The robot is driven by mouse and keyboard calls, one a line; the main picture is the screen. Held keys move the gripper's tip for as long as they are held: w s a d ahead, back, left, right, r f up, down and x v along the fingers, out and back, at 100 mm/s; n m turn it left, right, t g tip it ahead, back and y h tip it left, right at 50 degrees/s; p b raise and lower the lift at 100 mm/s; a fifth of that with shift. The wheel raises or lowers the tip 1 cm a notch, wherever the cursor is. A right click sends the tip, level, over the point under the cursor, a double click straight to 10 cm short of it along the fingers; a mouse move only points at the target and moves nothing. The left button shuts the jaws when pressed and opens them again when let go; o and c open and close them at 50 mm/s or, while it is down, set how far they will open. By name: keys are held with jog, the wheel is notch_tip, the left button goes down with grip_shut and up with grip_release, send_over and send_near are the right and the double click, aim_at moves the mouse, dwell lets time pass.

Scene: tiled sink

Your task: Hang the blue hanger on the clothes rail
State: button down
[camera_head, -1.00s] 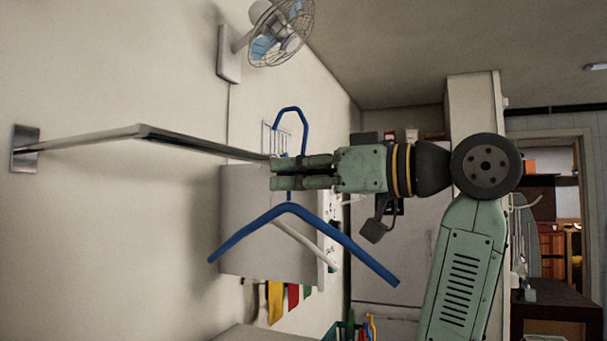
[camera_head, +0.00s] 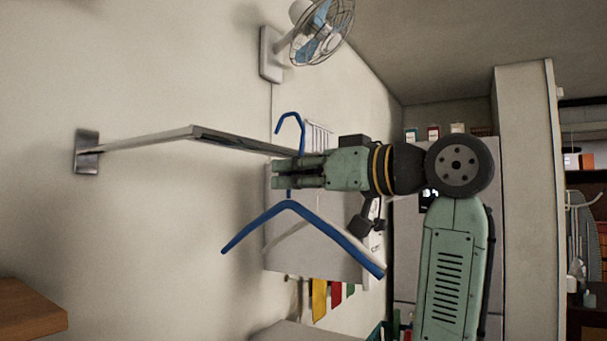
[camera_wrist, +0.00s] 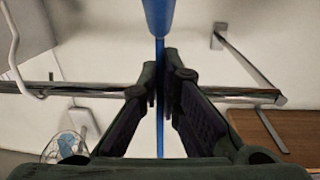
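The blue hanger (camera_head: 290,207) is upright in the head view, its hook (camera_head: 290,115) above my gripper and its shoulders below. My gripper (camera_head: 274,172) is shut on the hanger's stem; the blue stem also shows between the fingers in the wrist view (camera_wrist: 160,125). The metal clothes rail (camera_head: 150,138) runs from a wall bracket and passes behind my gripper, where part of it is hidden. The hook's free tip appears just above the rail; I cannot tell whether it is over it in depth. The rail crosses behind the fingers in the wrist view (camera_wrist: 90,90).
A white hanger (camera_wrist: 14,50) is on the rail at the left of the wrist view. A wall fan (camera_head: 322,30) is above, and a wall-mounted box (camera_head: 325,262) lies beyond the hanger. A wooden surface (camera_head: 30,310) is at lower left.

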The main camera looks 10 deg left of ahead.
jog(key=shift+x, duration=2.45)
jog(key=shift+s+a+f+b, duration=0.1)
jog(key=shift+a+f+b, duration=0.05)
jog(key=shift+f+b, duration=0.9)
jog(key=shift+f, duration=0.35)
jog(key=c, duration=1.7)
grip_release()
jog(key=v, duration=1.2)
jog(key=shift+s, duration=0.1)
